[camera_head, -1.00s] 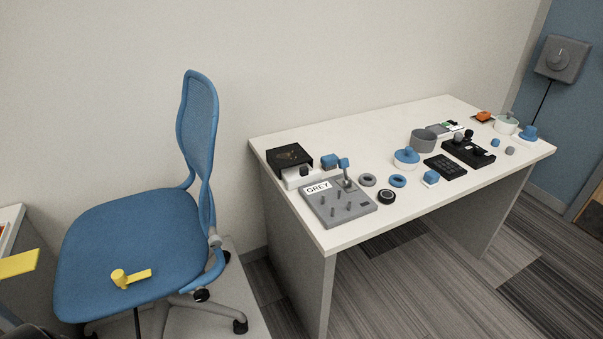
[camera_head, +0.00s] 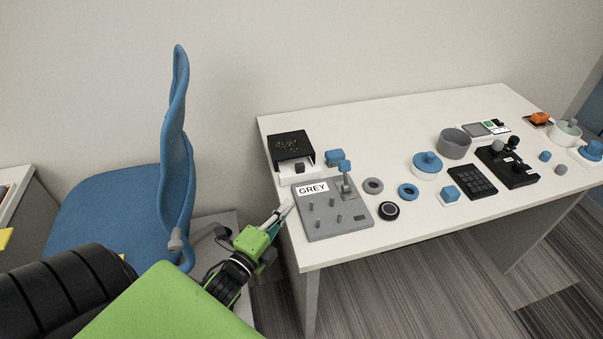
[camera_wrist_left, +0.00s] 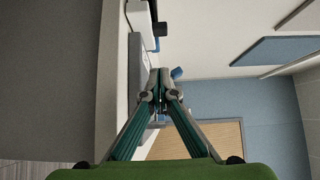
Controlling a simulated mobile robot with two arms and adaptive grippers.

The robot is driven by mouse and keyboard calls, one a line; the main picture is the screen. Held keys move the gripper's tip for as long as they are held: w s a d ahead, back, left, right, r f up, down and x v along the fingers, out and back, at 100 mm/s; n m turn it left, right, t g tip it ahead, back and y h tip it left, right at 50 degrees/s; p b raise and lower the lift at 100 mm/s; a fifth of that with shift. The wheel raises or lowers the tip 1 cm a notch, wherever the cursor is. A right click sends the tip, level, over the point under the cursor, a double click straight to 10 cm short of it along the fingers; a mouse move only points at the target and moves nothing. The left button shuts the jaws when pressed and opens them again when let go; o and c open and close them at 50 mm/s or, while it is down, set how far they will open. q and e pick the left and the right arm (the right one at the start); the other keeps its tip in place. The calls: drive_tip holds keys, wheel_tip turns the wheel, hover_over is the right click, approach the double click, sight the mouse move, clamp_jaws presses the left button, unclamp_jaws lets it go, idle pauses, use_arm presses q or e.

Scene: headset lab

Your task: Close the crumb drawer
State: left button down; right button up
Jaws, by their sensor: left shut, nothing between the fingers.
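The crumb drawer (camera_head: 285,176) is a white drawer standing out from the front of a black box (camera_head: 291,144) at the left end of the white table. A small dark block (camera_head: 299,168) shows at the drawer. My left gripper (camera_head: 285,210) is shut and empty. It is at the table's left edge, in front of the drawer and apart from it, beside the grey board labelled GREY (camera_head: 328,214). In the left wrist view its fingertips (camera_wrist_left: 160,92) are together. My right gripper is not in view.
Rings, pots and a black keypad (camera_head: 473,181) stand farther right. A blue chair (camera_head: 110,198) is left of the table (camera_head: 420,228).

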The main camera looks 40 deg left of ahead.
sight(293, 172)
use_arm(q)
drive_tip(key=shift+w+a+r, duration=0.1)
drive_tip(key=shift+w+r, duration=0.15)
drive_tip(key=shift+w, duration=0.3)
drive_tip(key=shift+w+a+r, duration=0.1)
drive_tip(key=shift+w+r, duration=0.1)
drive_tip(key=shift+w, duration=0.35)
drive_tip(key=w, duration=0.2)
drive_tip(key=w+p, duration=0.1)
drive_tip(key=w, duration=0.2)
drive_tip(key=shift+a+f, duration=0.15)
drive_tip(key=shift+w+a+p, duration=0.4)
drive_tip(key=shift+w+a, duration=0.35)
drive_tip(key=shift+w, duration=0.2)
drive_tip(key=shift+w+a, duration=0.45)
drive_tip(key=shift+a, duration=0.3)
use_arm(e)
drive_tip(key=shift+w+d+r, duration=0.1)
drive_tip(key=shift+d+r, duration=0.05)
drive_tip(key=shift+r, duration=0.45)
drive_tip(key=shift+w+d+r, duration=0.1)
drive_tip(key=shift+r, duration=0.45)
